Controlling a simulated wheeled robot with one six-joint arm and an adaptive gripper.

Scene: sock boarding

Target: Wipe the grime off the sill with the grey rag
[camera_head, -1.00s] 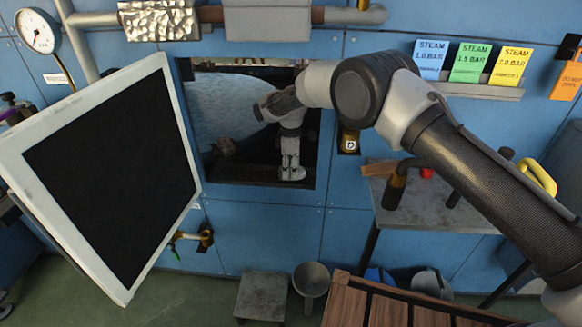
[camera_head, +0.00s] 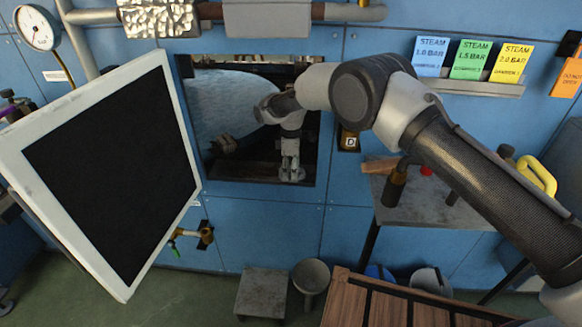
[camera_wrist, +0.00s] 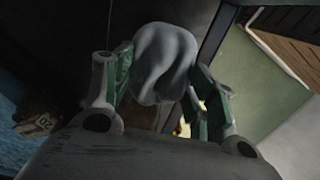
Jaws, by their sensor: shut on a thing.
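My gripper (camera_head: 291,175) reaches into the opening in the blue wall, low over the dark sill (camera_head: 238,173) at its right end. In the wrist view my gripper (camera_wrist: 163,75) is shut on the grey rag (camera_wrist: 165,58), which bulges between the green finger pads. The rag is bunched and rounded. In the head view the rag cannot be made out. The sill is dark and partly hidden by the gripper; I cannot clearly tell grime from shadow, nor whether the rag touches the sill.
An open white-framed door (camera_head: 178,105) stands left of the opening. A large pale blue form (camera_head: 222,100) fills the opening behind the arm, with a small brown object (camera_head: 223,144) before it. A brass tap (camera_head: 205,235) projects below. A grey side table (camera_head: 430,205) stands right.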

